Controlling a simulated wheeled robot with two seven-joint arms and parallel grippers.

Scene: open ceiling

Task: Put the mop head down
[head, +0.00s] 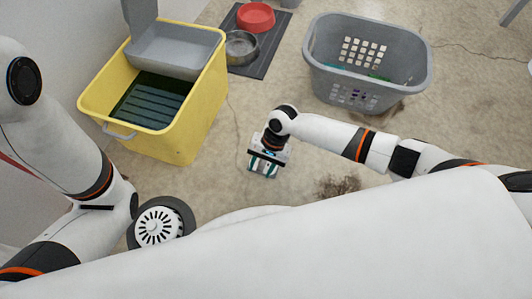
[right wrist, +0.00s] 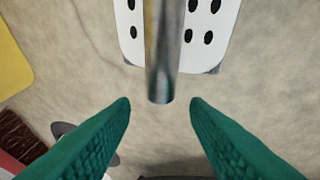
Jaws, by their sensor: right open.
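In the right wrist view, a white plate with dark oval holes (right wrist: 205,45), apparently the mop head, lies at the top against the floor. A short metal rod (right wrist: 162,60) extends over it, its end just beyond my fingertips. My right gripper (right wrist: 160,105) is open, its green fingers wide apart with clear gaps on both sides of the rod. In the head view, my right gripper (head: 264,172) points down to the floor right of the yellow bucket and hides most of what lies beneath it. My left gripper is not in view; only left arm links show.
A yellow mop bucket (head: 203,112) with a grey wringer (head: 175,50) stands on the left. A grey laundry basket (head: 340,85) stands at the upper right. A red bowl (head: 256,17) and a metal bowl (head: 241,47) sit on a dark mat (head: 262,60). A dark stain (head: 338,186) marks the floor.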

